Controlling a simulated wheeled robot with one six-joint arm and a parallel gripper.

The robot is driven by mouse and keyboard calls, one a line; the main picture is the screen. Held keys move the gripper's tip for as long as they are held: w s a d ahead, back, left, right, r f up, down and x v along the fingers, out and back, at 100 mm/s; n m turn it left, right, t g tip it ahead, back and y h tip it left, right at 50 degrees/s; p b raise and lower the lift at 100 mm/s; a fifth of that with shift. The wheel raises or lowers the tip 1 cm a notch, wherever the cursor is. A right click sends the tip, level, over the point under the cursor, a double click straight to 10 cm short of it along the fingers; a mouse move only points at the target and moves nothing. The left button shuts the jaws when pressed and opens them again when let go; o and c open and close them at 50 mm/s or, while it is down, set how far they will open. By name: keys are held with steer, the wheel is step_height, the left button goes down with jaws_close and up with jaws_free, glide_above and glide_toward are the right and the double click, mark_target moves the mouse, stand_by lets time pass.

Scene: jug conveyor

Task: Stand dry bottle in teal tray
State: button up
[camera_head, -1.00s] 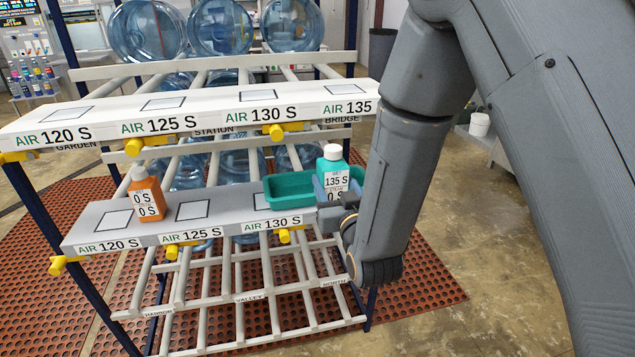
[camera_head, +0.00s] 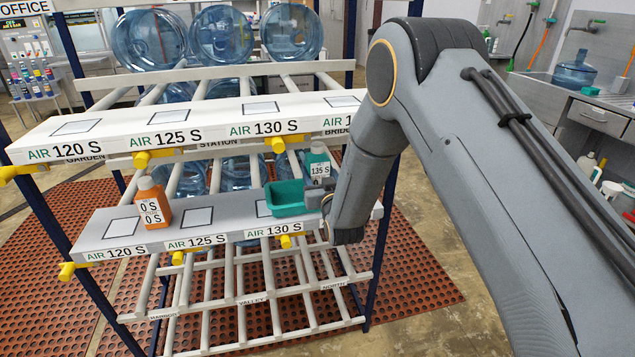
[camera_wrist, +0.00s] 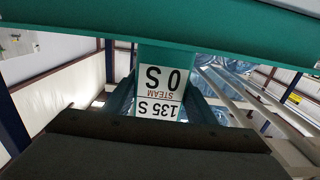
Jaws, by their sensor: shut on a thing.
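A teal bottle (camera_head: 318,165) with a white cap and a "135 S" label is upright at the right end of the lower shelf, behind the teal tray's right end. My gripper (camera_head: 322,196) is shut on it; its fingers are mostly hidden in the head view. In the wrist view the bottle (camera_wrist: 160,80) is between the two fingers, and its label reads upside down "135 S STEAM 0 S". The teal tray (camera_head: 284,204) sits by the "AIR 130 S" place; a teal band crosses the top of the wrist view. I cannot tell whether the bottle's base touches anything.
An orange bottle (camera_head: 153,204) labelled "0 S" stands on the lower grey shelf (camera_head: 225,226), near empty marked squares. The white upper shelf (camera_head: 205,122) is above, its visible squares empty. Large blue jugs (camera_head: 228,32) lie on the rack behind. A sink counter is at right.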

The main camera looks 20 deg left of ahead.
steer(key=shift+f+p, duration=0.4)
steer(key=shift+f, duration=1.45)
steer(key=shift+f, duration=0.1)
steer(key=shift+f, duration=0.15)
steer(key=o, duration=1.2)
steer(key=shift+c, duration=0.2)
steer(key=shift+s+r, duration=0.1)
steer(key=shift+r, duration=0.2)
steer(key=b+v, duration=0.2)
steer(key=v, duration=1)
steer(key=shift+b, duration=0.35)
